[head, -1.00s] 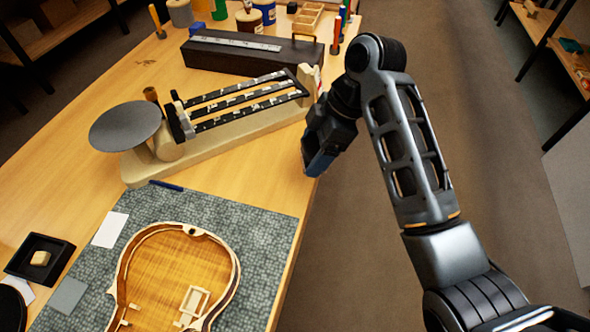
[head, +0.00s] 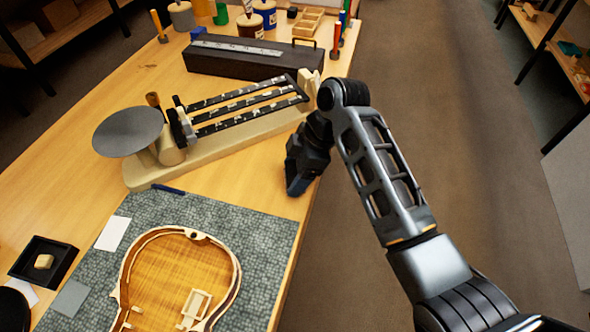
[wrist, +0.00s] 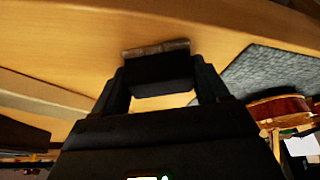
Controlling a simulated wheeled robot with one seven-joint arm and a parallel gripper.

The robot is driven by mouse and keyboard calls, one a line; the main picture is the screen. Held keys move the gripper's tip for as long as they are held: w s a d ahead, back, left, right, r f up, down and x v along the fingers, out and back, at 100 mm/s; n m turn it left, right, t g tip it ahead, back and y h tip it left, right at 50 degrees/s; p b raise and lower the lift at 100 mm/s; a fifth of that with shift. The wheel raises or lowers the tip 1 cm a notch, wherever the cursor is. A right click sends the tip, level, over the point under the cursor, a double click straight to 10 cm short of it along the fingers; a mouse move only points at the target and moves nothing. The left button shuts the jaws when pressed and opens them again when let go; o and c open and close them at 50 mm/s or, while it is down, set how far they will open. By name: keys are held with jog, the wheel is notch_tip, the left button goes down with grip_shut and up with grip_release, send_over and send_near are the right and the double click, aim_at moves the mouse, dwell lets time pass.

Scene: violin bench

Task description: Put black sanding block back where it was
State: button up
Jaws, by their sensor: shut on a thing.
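My gripper (head: 297,188) is over the right edge of the bench, just below the right end of the balance scale in the head view. In the wrist view my gripper (wrist: 160,82) is shut on the black sanding block (wrist: 160,74), which sits crosswise between the two fingers and has a greyish strip along its far edge. Bare wood of the bench shows beyond the block. In the head view I cannot tell the block from the dark fingers.
The balance scale (head: 205,140) stands just left of my gripper. A long black case (head: 245,62) lies behind it. A grey mat (head: 262,225) with a violin body (head: 170,262) lies in front. A small black tray (head: 65,262) is at left. Bare wood lies between scale and mat.

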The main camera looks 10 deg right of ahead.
jog(key=o, duration=1.1)
jog(key=shift+f, duration=0.15)
jog(key=v, duration=1.2)
